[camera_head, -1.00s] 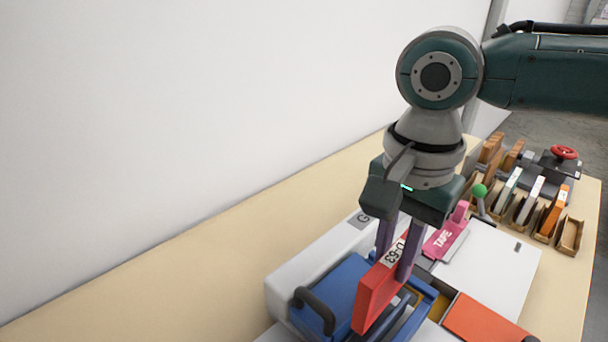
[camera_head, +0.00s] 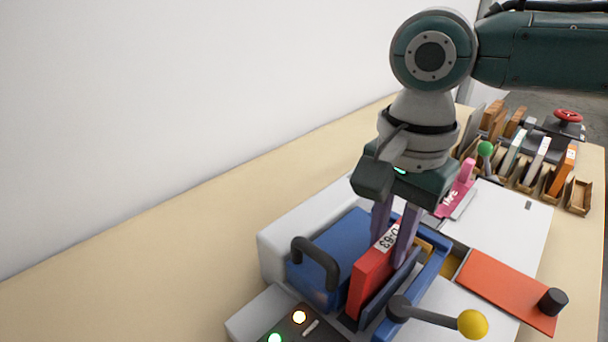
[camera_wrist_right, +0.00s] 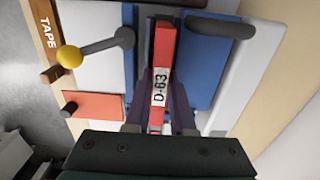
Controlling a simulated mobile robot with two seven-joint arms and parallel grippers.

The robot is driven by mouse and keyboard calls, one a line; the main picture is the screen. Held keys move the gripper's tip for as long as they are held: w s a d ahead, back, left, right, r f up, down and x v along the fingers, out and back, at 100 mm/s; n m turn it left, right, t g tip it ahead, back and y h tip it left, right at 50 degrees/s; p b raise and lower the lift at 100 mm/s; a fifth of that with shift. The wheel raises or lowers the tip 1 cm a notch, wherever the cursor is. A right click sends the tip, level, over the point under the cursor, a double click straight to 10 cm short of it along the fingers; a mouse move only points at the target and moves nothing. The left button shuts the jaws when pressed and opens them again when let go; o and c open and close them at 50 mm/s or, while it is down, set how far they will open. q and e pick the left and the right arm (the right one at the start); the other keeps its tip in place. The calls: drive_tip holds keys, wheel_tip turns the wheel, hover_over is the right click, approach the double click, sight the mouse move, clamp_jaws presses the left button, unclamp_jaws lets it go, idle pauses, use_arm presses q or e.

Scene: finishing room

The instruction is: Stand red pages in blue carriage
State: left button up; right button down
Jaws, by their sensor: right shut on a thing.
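The red pages (camera_head: 370,278), a slim upright block labelled D-63, are between the fingers of my right gripper (camera_head: 396,232), which is shut on them. The pages also show in the right wrist view (camera_wrist_right: 163,55), with the fingers (camera_wrist_right: 163,100) on both sides. The blue carriage (camera_head: 342,250) has a dark handle, and the red pages stand in its slot beside the blue block. Whether their bottom edge rests on the slot floor is hidden. My left gripper is not in view.
A lever with a yellow knob (camera_head: 473,324) stands right of the carriage. An orange-red plate (camera_head: 505,290) with a black knob lies further right. A pink tape holder (camera_head: 458,195) and wooden racks (camera_head: 578,197) of coloured slabs are behind. Bare table lies left.

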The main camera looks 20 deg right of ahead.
idle(0.8)
drive_tip(key=shift+p, duration=0.65)
idle(0.3)
drive_tip(key=shift+p, duration=0.6)
drive_tip(key=shift+f+b, duration=0.3)
drive_tip(key=shift+f, duration=0.25)
drive_tip(key=c, duration=1)
unclamp_jaws()
drive_tip(key=shift+c, duration=0.2)
